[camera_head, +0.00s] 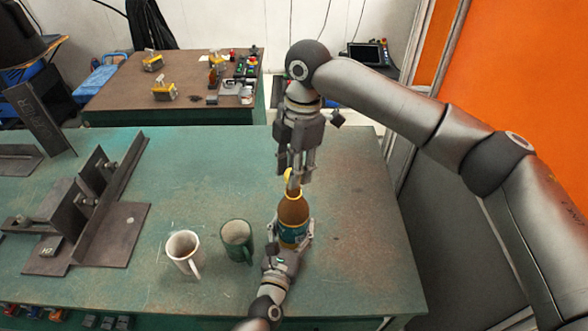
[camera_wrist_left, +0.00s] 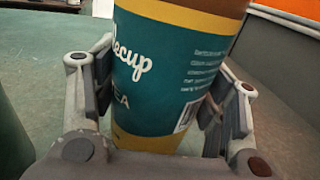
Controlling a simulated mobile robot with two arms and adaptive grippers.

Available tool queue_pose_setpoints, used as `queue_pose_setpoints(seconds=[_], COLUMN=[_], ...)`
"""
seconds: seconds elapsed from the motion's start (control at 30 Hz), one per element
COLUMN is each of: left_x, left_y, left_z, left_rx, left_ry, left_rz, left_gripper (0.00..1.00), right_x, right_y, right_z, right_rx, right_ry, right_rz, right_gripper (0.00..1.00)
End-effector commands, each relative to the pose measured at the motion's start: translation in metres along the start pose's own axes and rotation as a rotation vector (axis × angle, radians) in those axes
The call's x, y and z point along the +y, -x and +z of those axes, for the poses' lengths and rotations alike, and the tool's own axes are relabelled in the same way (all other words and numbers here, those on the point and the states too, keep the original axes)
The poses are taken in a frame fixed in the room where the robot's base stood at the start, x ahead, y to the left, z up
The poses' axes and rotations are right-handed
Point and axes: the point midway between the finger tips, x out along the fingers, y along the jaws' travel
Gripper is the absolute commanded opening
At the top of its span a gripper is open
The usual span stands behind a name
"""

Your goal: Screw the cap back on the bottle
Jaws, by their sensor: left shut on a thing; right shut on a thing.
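A brown bottle (camera_head: 292,209) with a teal and yellow label stands upright near the front right of the green table. My left gripper (camera_head: 293,236) is shut around its lower body; the left wrist view shows the bottle's label (camera_wrist_left: 165,75) between the two fingers. My right gripper (camera_head: 297,178) points straight down over the bottle and is shut on the yellow cap (camera_head: 288,174) at the bottle's neck. The fingers partly hide the cap, and I cannot tell whether it is seated on the thread.
A white mug (camera_head: 184,252) and a dark green mug (camera_head: 236,240) stand left of the bottle. Dark steel fixtures (camera_head: 100,215) fill the table's left side. The table is clear right of the bottle. A brown-topped bench (camera_head: 130,97) stands behind.

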Motion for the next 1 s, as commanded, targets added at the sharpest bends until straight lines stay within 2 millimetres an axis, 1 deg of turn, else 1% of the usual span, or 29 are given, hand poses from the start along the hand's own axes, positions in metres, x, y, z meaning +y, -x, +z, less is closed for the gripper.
queue_pose_setpoints(seconds=[0.03,0.07,0.57,0.9,1.0], left_x=[0.0,0.0,0.0,0.0,0.0], left_y=[0.0,0.0,0.0,0.0,0.0], left_z=[0.0,0.0,0.0,0.0,0.0], left_rx=[0.0,0.0,0.0,0.0,0.0], left_ry=[0.0,0.0,0.0,0.0,0.0], left_rz=[0.0,0.0,0.0,0.0,0.0], left_gripper=[0.23,0.23,0.23,0.23,0.23], right_x=[0.0,0.0,0.0,0.0,0.0], right_y=[-0.006,-0.008,-0.009,-0.025,-0.026], right_z=[0.0,0.001,0.001,0.003,0.003], right_rx=[0.002,0.001,-0.001,-0.001,-0.001], right_ry=[0.0,0.0,0.001,0.001,0.002], right_rz=[-0.001,-0.001,0.0,-0.001,0.0], right_gripper=[0.24,0.24,0.24,0.24,0.24])
